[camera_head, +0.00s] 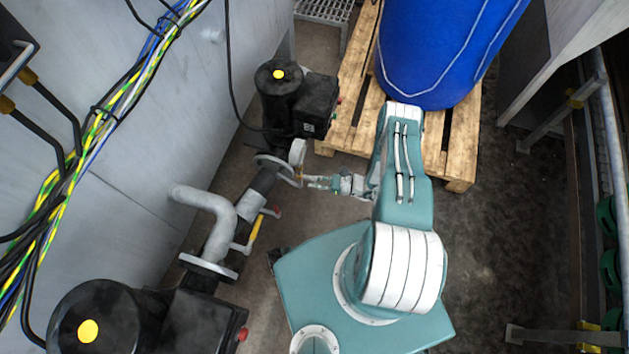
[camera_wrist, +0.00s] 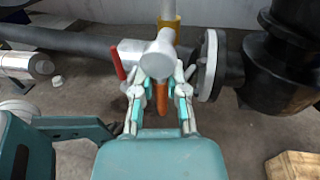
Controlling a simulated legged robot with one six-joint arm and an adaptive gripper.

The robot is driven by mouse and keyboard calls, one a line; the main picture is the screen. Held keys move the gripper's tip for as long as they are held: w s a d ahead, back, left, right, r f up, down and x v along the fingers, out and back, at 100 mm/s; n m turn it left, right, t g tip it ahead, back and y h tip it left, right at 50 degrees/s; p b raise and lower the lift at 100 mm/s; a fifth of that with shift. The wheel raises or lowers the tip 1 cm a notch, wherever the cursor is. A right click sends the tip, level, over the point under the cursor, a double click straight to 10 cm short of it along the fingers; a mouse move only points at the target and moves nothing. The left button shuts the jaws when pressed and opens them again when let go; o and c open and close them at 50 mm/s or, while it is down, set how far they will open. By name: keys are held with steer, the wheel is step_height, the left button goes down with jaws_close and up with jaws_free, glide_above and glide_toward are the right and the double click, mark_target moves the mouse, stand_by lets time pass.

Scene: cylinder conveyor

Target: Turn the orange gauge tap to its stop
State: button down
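The orange gauge tap (camera_wrist: 161,98) shows in the wrist view as a short orange lever below the round grey gauge body (camera_wrist: 161,54). My gripper (camera_wrist: 160,86) has its two fingers apart, one on each side of the tap. I see a gap between the lever and the left finger; whether the right finger touches it is unclear. The gauge hides part of the fingertips. In the head view my gripper (camera_head: 316,184) reaches left to the pipe, just below the pale gauge (camera_head: 298,152). The tap is too small to make out clearly there.
A red lever (camera_wrist: 118,60) and a yellow handle (camera_wrist: 168,12) are close by on the pipework. A flange (camera_wrist: 210,65) and black pump (camera_wrist: 285,55) stand right of the gripper. A blue barrel (camera_head: 440,50) on a wooden pallet (camera_head: 458,160) stands behind my arm.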

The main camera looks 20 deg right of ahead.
stand_by(0.4)
steer(key=n, duration=0.3)
steer(key=n+h, duration=0.1)
steer(key=n, duration=0.1)
steer(key=shift+w+d+r, duration=0.1)
steer(key=shift+w+d, duration=0.15)
steer(key=shift+w, duration=0.15)
steer(key=shift+w+d+r+n+t+h, duration=0.1)
steer(key=shift+r+n+t+h, duration=0.25)
steer(key=shift+n, duration=1.45)
steer(key=shift+w+d+r+n+t+h, duration=0.15)
steer(key=shift+n+h, duration=0.35)
steer(key=shift+n, duration=1.3)
steer(key=shift+w+a+r+n+t+h, duration=0.1)
steer(key=shift+r+n+t+h, duration=0.3)
steer(key=shift+n, duration=1.4)
steer(key=shift+f, duration=0.15)
steer(key=c, duration=0.6)
jaws_free()
steer(key=shift+c, duration=0.2)
